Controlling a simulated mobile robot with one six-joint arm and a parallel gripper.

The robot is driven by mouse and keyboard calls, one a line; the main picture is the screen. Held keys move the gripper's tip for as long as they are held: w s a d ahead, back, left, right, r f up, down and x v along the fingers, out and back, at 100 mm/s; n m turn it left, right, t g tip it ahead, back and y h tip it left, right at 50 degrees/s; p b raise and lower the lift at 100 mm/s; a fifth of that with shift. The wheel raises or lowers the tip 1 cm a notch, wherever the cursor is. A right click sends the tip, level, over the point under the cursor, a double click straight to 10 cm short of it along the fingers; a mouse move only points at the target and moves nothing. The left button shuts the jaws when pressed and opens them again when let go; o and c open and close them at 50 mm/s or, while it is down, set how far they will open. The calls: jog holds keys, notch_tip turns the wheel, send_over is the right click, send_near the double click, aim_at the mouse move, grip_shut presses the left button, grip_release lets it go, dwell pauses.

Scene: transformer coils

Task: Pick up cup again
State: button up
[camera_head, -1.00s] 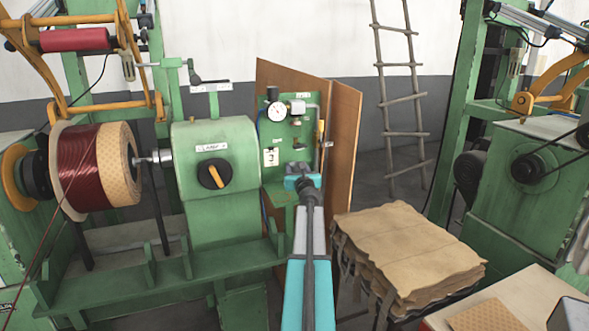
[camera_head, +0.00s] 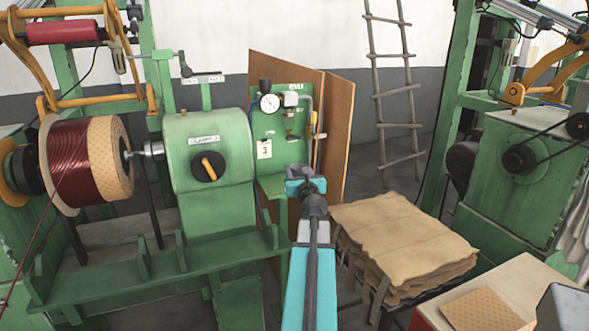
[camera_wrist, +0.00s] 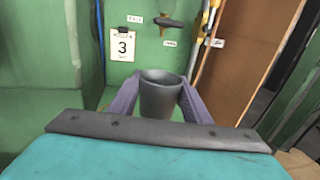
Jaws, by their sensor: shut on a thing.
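A dark grey cup (camera_wrist: 160,95) stands upright between the two fingers of my gripper (camera_wrist: 158,100) in the wrist view. The fingers close on it from both sides, with the cup's open rim facing up. In the head view my gripper (camera_head: 303,175) is in front of the lower part of the green panel, at the end of my teal arm. The cup is hard to make out there because it is small and dark. What lies directly under the cup is hidden in the wrist view.
The green panel (camera_head: 268,134) carries a gauge (camera_head: 269,103), a tag marked 3 (camera_head: 264,149) and a valve handle (camera_wrist: 172,23). Brown boards (camera_head: 336,130) stand behind it. The green winding machine (camera_head: 210,205) is at left. Stacked brown sheets (camera_head: 405,240) lie at right.

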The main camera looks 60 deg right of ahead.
jog(key=shift+s+a, duration=0.45)
jog(key=shift+a, duration=0.05)
dwell(0.5)
